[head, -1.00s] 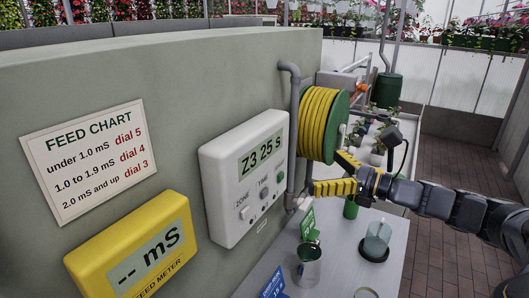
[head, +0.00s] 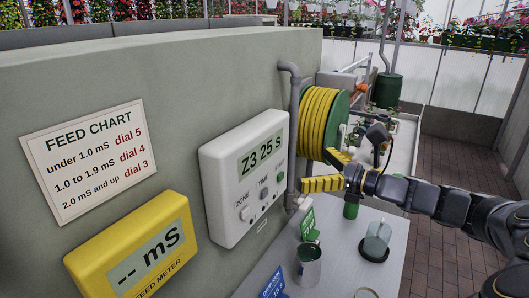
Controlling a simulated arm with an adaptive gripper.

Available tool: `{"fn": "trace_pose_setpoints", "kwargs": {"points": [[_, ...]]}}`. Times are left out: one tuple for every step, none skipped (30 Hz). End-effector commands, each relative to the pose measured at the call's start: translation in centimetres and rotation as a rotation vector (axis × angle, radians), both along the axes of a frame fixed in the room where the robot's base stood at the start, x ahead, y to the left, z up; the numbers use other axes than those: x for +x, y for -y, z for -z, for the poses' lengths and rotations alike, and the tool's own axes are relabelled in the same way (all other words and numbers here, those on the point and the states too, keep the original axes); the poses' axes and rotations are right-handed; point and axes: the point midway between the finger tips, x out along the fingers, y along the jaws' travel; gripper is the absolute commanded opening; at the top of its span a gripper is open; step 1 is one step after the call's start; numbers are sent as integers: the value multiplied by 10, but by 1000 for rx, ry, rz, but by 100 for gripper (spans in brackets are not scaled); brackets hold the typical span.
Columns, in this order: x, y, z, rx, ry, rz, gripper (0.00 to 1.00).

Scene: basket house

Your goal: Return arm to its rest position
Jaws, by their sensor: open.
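My arm (head: 425,197) reaches in from the right side of the head view, above the bench. My gripper (head: 328,172) has yellow fingers and points left toward the wall. Its fingers are spread apart, and nothing shows between them. The fingertips are near the white control box (head: 245,178), whose screen reads "Z3 25 S", and in front of the lower part of the yellow hose reel (head: 318,122). I cannot tell how close they are to the grey pipe (head: 294,130).
A grey bench (head: 345,255) holds a metal cup (head: 309,265), a clear jar (head: 377,240) and small signs. A yellow feed meter (head: 135,250) reading "-- mS" and a feed chart (head: 97,160) are on the wall. Brick floor (head: 440,255) lies open at right.

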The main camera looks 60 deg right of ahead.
Motion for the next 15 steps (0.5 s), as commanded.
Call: {"fn": "trace_pose_setpoints", "kwargs": {"points": [[-4,1,0,0,0,3,100],[-7,1,0,0,0,4,100],[-12,1,0,0,0,4,100],[-17,1,0,0,0,4,100],[-23,1,0,0,1,4,100],[-31,1,0,0,1,5,100],[-37,2,0,-2,-1,8,100],[-44,2,0,-2,-1,9,100],[-52,1,0,-2,0,8,100],[-58,1,0,-1,0,7,100],[-63,1,0,-1,0,7,100],[-70,1,0,0,0,7,100],[-75,1,0,0,0,6,100],[-79,1,1,0,0,4,100],[-85,1,1,0,-1,4,100]]}}
